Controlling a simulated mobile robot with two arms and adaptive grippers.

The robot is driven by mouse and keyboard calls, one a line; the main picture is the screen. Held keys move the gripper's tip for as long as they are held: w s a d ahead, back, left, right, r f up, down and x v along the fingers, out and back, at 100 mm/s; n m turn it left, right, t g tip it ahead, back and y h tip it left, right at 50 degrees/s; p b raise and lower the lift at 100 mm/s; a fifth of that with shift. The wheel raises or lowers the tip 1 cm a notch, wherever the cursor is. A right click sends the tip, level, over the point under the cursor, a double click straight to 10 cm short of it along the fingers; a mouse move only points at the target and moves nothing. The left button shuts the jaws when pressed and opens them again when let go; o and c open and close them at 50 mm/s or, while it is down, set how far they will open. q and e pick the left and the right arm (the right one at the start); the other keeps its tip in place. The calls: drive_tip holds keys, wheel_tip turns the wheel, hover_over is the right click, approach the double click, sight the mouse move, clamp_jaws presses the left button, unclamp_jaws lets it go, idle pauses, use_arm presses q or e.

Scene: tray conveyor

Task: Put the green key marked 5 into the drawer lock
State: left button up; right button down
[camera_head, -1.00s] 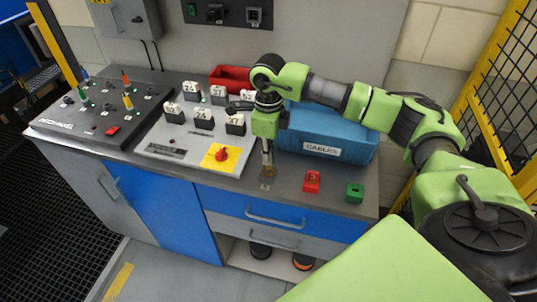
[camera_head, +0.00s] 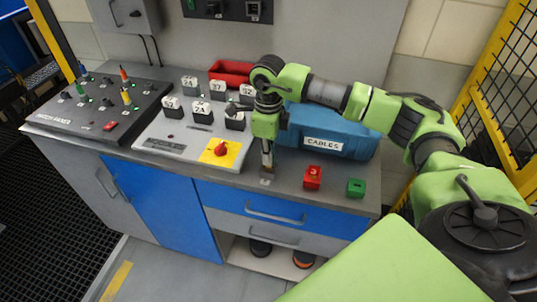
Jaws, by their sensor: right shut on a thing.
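My right gripper (camera_head: 267,172) points straight down at the front edge of the worktop, just above the blue drawer (camera_head: 228,198). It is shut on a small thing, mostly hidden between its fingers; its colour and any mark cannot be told. A small pale plate (camera_head: 265,182) lies on the worktop right under the fingertips; whether it is the lock cannot be told. A small green block (camera_head: 356,188) and a red block (camera_head: 312,177) stand to the right of the gripper. No 5 can be read on the green one. My left gripper is out of view.
A blue box labelled CABLES (camera_head: 345,140) stands behind the gripper, with a red bin (camera_head: 231,70) at the back. A panel with a red knob on a yellow plate (camera_head: 221,150) and several numbered tags lies to the left. The worktop around the blocks is clear.

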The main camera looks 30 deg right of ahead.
drive_tip(key=shift+f+b, duration=0.3)
drive_tip(key=shift+f, duration=0.2)
drive_tip(key=c, duration=2.1)
unclamp_jaws()
drive_tip(key=shift+c, duration=0.2)
wheel_tip(320, 180, up, 12)
